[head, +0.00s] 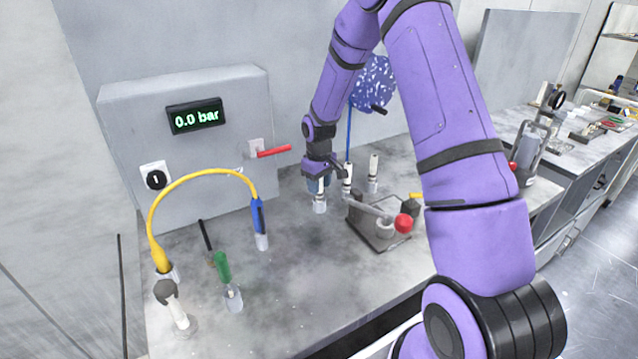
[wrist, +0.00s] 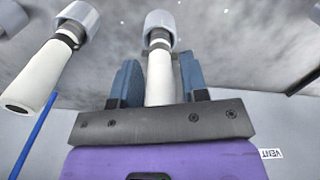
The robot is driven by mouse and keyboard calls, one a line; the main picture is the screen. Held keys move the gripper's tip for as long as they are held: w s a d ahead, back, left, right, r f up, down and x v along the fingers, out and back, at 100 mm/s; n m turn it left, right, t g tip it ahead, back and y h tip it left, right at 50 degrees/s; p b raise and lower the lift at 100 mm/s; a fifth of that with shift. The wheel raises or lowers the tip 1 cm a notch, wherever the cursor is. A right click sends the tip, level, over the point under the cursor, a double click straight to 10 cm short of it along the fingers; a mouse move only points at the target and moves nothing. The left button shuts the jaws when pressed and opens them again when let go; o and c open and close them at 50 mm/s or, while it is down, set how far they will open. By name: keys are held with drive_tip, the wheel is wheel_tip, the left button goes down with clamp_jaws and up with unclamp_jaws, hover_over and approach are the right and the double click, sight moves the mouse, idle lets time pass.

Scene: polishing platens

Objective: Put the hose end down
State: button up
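A white hose end (wrist: 160,80) stands between my fingers in the wrist view, its far end seated in a grey cup (wrist: 159,20). My gripper (wrist: 163,82) is open, with a blue finger on each side of the white piece and narrow gaps visible. In the head view my gripper (head: 319,180) is low over the bench, around the top of that piece, and the grey cup (head: 320,206) shows just below. My fingers partly hide the white piece there.
Similar white pieces (head: 373,172) stand close on the right. A fixture with a red-knobbed lever (head: 403,223) is nearby. A yellow hose (head: 205,175) arches at left, near a green-handled piece (head: 222,267). The gauge (head: 196,117) reads 0.0 bar. The front bench (head: 300,285) is clear.

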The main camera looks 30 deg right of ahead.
drive_tip(key=shift+o, duration=0.5)
drive_tip(key=shift+r, duration=0.1)
wheel_tip(320, 180, up, 12)
drive_tip(key=shift+f, duration=0.1)
drive_tip(key=s+a+r+m+t, duration=0.1)
drive_tip(key=s+a+r, duration=0.2)
drive_tip(key=s+r, duration=0.55)
drive_tip(key=s+a+r+m+t, duration=0.1)
drive_tip(key=s+a+r, duration=0.2)
drive_tip(key=s+r, duration=0.5)
drive_tip(key=s+a+r+t, duration=0.1)
drive_tip(key=s+r, duration=0.1)
drive_tip(key=s, duration=0.7)
drive_tip(key=s+a+r+m+t, duration=0.1)
drive_tip(key=s+a+r+t, duration=0.1)
drive_tip(key=s, duration=0.8)
drive_tip(key=shift+r+m, duration=0.3)
drive_tip(key=shift+r, duration=0.3)
drive_tip(key=shift+s, duration=0.1)
